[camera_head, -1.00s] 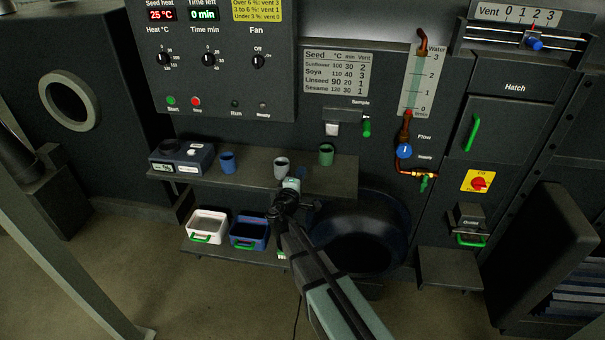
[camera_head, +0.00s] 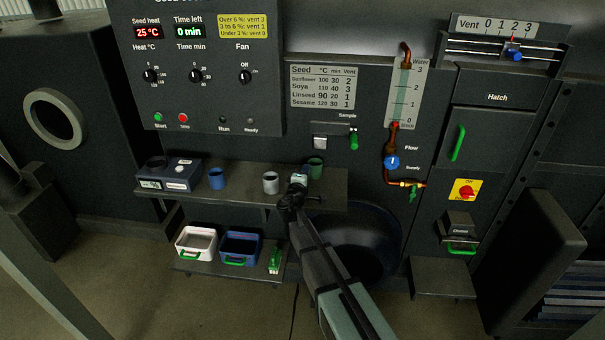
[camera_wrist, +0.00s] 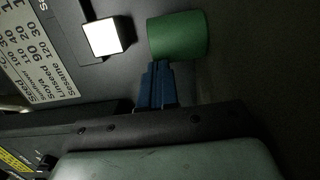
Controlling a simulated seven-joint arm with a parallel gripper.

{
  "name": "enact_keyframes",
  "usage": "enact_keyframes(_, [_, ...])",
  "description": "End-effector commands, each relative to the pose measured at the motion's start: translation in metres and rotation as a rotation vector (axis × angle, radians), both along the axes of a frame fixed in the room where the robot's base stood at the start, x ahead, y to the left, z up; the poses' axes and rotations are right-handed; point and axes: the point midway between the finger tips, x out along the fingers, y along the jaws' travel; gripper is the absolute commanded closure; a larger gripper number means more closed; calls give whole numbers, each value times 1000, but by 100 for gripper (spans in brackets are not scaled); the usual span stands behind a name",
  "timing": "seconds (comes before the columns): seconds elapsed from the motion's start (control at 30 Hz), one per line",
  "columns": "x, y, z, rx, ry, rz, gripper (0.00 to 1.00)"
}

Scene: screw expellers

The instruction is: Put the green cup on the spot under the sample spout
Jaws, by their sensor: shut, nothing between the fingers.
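The green cup (camera_head: 315,168) stands on the upper shelf (camera_head: 335,186), right of the grey cup. Its lower part is partly hidden by my arm's end in the head view. In the wrist view the green cup (camera_wrist: 178,37) lies just beyond the tips of my gripper (camera_wrist: 158,66), whose blue fingers are together and empty. I cannot tell if they touch it. The sample spout (camera_head: 320,142) sticks out of the panel above the shelf near the cup, and its white face also shows in the wrist view (camera_wrist: 107,37). No marked spot is clearly visible under it.
A grey cup (camera_head: 270,183) and a blue cup (camera_head: 217,179) stand left on the shelf, beside a meter box (camera_head: 168,173). A green sample handle (camera_head: 354,139) hangs right of the spout. White (camera_head: 196,243) and blue (camera_head: 240,248) bins sit on the lower shelf.

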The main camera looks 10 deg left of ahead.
Motion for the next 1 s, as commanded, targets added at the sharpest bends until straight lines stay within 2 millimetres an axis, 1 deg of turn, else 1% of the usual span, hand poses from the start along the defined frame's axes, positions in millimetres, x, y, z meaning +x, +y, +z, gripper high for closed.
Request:
enact_keyframes(0.27, [1, -1, 0, 0, 0, 0, 100])
enact_keyframes(0.53, [14, -18, 0, 0, -2, -1, 100])
enact_keyframes(0.87, [13, -17, 0, 0, -1, 0, 100])
enact_keyframes(1.0, [7, -9, 0, 0, -1, 3, 100])
